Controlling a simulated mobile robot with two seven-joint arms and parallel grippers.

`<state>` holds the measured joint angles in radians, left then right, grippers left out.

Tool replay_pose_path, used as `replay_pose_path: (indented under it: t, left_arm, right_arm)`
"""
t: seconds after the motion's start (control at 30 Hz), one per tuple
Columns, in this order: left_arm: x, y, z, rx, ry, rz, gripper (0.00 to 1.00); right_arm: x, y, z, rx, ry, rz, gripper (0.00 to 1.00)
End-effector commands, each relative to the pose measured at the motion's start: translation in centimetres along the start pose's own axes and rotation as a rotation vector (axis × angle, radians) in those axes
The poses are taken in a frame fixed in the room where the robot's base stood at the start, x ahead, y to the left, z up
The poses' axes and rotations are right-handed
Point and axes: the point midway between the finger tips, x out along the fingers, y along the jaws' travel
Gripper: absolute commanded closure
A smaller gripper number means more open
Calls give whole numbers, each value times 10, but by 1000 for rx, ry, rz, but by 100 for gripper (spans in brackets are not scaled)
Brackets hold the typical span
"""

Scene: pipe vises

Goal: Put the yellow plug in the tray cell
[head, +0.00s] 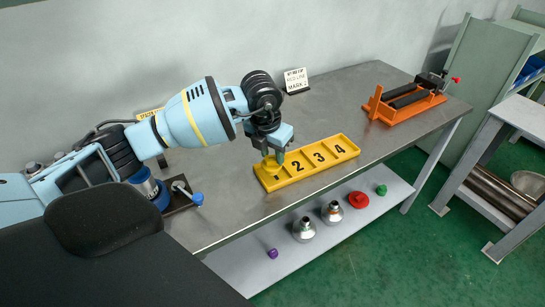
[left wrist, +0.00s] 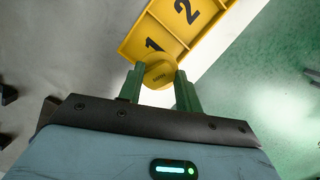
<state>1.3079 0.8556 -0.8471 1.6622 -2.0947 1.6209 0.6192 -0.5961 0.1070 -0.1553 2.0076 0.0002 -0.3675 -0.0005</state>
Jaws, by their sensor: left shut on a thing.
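My left gripper (head: 273,158) is over the tray's left end, at the first cell. In the left wrist view my left gripper (left wrist: 160,88) is shut on the round yellow plug (left wrist: 159,72), held between its green fingers. The plug is in front of the tray cell marked 1 (left wrist: 153,45) there. I cannot tell whether the plug touches the cell floor. My right gripper is in no view.
An orange vise with dark rollers (head: 408,99) stands at the table's far right. A blue-handled vise (head: 190,196) is near my left arm. A small sign (head: 296,80) stands at the back. A lower shelf holds metal fittings (head: 304,228), a red cap (head: 359,200) and a green one (head: 381,190).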

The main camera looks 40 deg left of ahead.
Motion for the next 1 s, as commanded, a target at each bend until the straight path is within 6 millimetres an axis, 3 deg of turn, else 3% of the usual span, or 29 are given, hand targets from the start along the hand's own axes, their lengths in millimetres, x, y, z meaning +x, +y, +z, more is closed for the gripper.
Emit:
replay_pose_path:
  t: [0.47, 0.7, 1.0]
  left_arm:
    - [5, 9, 16, -1, -1, -1, 93]
    - [36, 10, 11, 1, 2, 0, 93]
    - [40, 10, 10, 1, 0, 0, 93]
  right_arm:
    - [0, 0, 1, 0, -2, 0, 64]
    - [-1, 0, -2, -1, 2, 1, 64]
    - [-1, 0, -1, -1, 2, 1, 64]
